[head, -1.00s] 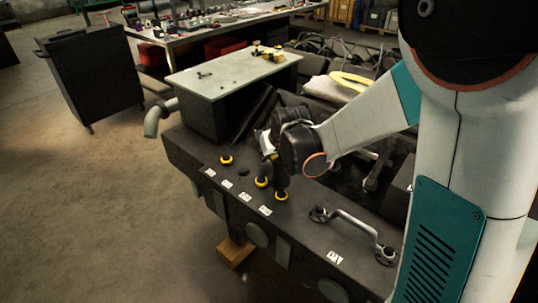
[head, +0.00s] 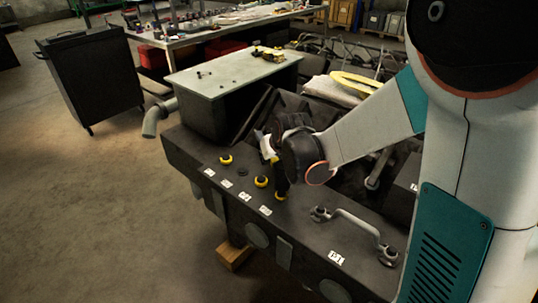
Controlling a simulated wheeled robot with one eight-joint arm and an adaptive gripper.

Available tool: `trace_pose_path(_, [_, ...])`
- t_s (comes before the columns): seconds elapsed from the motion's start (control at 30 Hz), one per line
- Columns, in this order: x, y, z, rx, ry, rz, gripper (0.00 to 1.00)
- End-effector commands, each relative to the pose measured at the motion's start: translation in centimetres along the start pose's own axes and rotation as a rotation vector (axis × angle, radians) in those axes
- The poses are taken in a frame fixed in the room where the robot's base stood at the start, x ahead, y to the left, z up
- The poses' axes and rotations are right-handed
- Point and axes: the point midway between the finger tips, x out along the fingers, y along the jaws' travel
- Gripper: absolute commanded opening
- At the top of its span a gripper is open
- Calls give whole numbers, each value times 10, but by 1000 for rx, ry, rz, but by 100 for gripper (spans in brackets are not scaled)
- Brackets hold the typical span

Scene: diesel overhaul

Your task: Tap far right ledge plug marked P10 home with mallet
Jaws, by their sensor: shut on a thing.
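A row of yellow-ringed plugs sits along the dark ledge (head: 300,222). They are a left plug (head: 226,160), a middle plug (head: 261,181) and a right plug (head: 281,197). White labels lie in front, too small to read, so I cannot confirm P10. My gripper (head: 272,148) is above the ledge, behind the right plug. It is shut on the mallet, of which a dark part (head: 282,179) shows just above the right plug and partly covers it. I cannot tell whether they touch. My wrist hides most of the mallet.
A grey handle bar (head: 352,229) is fixed on the ledge to the right. A dark hole (head: 242,171) lies between the left and middle plugs. A pale-topped box (head: 230,82) stands behind, and a curved pipe (head: 155,117) sticks out left.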

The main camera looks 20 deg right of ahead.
Motion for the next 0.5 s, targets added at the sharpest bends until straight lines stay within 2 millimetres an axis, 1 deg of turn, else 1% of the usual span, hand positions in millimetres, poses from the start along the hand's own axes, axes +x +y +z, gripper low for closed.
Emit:
trace_pose_path(0.03, [12,0,9,0,0,0,0])
trace_pose_path(0.2, [36,0,28,0,0,0,0])
trace_pose_path(0.3, [31,0,26,0,-4,0,0])
trace_pose_path(0.5, [29,0,26,0,-6,0,0])
